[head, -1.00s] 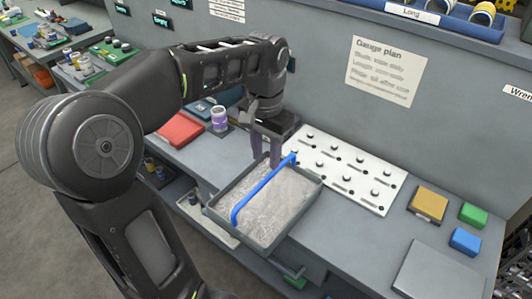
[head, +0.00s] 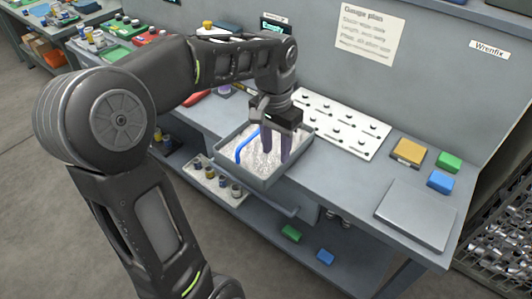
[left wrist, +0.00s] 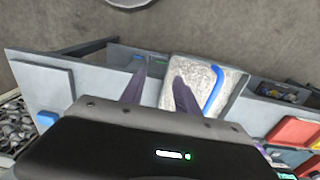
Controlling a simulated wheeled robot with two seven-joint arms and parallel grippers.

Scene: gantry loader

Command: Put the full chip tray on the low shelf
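The full chip tray (head: 244,171) is a grey tray heaped with silvery chips, with a blue handle (head: 241,150) arching over it. It sits at the bench's front edge. My left gripper (head: 277,155) is open, its two purple fingers pointing down over the tray, to the right of the handle. In the left wrist view the fingers (left wrist: 158,90) are apart with nothing between them; the chips (left wrist: 203,72) and handle lie to their right. The low shelf (head: 308,247) lies beneath the bench. My right gripper is not in view.
A green block (head: 291,233) and a blue block (head: 325,257) lie on the low shelf. A rack with several small cylinders (head: 222,187) is below the tray's left side. A white pegged board (head: 345,125) and a grey plate (head: 417,213) lie on the bench.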

